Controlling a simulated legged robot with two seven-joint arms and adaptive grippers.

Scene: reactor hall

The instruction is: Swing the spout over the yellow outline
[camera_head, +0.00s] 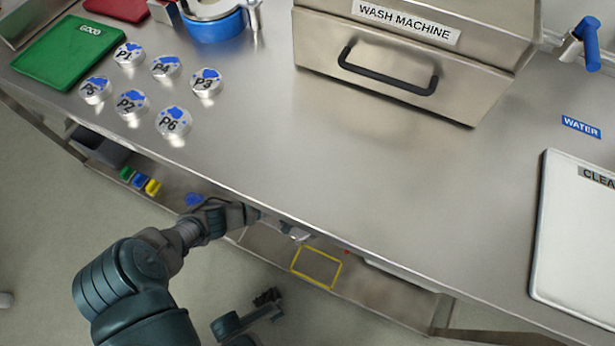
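The yellow outline (317,267) is a rectangle on the lower shelf, below the table's front edge. A small shiny metal piece (298,235) shows under that edge, just above and left of the outline. It may be the spout, but most of it is hidden by the tabletop. My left gripper (248,214) is at the table's front edge, left of the metal piece. Its fingertips are partly hidden, and I cannot tell whether it touches anything. A small dark jointed part (267,298) below may be my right gripper; its finger state is unclear.
The steel table (330,180) carries the wash machine (410,60), several round P-labelled pieces (132,103), a green board (70,52) and a white tray (545,235). A blue-handled tap (588,45) stands upper right. Small coloured blocks (140,181) sit on the lower shelf.

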